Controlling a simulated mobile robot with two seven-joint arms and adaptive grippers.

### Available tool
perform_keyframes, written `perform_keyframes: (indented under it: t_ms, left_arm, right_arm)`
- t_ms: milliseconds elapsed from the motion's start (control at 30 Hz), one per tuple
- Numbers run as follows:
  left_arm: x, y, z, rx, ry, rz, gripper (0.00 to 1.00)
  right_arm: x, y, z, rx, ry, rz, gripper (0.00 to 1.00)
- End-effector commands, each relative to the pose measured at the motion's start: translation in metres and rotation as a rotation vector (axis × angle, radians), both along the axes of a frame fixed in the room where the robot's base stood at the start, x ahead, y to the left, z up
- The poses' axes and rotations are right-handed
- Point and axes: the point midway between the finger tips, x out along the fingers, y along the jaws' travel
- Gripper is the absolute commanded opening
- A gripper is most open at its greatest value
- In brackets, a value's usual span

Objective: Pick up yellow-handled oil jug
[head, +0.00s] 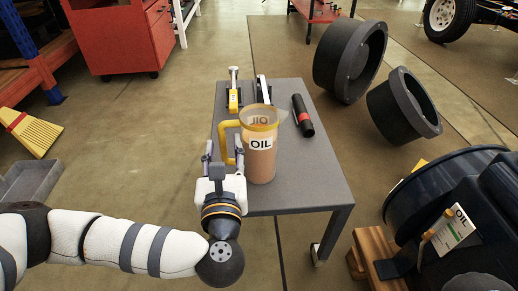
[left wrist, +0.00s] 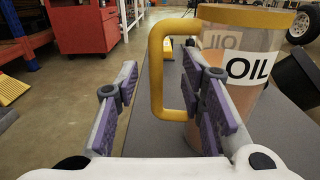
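The oil jug (head: 261,160) stands upright on a grey table, a clear cylinder with amber-brown contents, a white OIL label and a yellow rim. Its yellow handle (head: 222,137) sticks out to the left. In the left wrist view the jug (left wrist: 232,105) is at the right, with the vertical bar of the handle (left wrist: 156,75) near the middle. My left gripper (head: 222,152) is open at the handle side. In the left wrist view its purple-padded fingers (left wrist: 160,66) stand on either side of the handle bar, with gaps visible. My right gripper is not in view.
On the grey table (head: 320,178) lie a yellow-and-grey tool (head: 233,97), another tool behind the jug and a black flashlight-like cylinder (head: 302,115). Black wheel-like parts (head: 350,60) stand to the right. A dark drum (head: 425,195) is at lower right.

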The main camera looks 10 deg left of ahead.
Motion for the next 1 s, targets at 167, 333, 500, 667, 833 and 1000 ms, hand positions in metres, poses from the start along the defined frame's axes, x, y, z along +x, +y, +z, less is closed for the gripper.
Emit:
perform_keyframes:
  t_ms: [167, 333, 500, 667, 833, 1000]
  left_arm:
    - [0.030, 0.014, -0.005, 0.001, 0.002, 0.001, 0.36]
    - [0.038, 0.016, -0.003, 0.001, 0.003, -0.001, 0.36]
    - [0.038, 0.016, -0.002, 0.001, 0.002, -0.002, 0.25]
    - [0.038, 0.016, -0.002, 0.001, 0.002, -0.002, 0.00]
    - [0.038, 0.015, -0.001, -0.001, -0.001, -0.002, 0.00]
    - [0.038, 0.015, -0.001, 0.000, -0.001, -0.002, 0.00]
  right_arm:
    - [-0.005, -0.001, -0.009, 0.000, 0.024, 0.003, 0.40]
    - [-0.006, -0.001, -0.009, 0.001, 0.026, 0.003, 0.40]
    - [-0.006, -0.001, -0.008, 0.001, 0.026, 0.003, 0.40]
    - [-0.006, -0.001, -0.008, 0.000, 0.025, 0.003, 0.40]
    - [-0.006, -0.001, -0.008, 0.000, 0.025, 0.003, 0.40]
    - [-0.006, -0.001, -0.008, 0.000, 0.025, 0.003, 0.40]
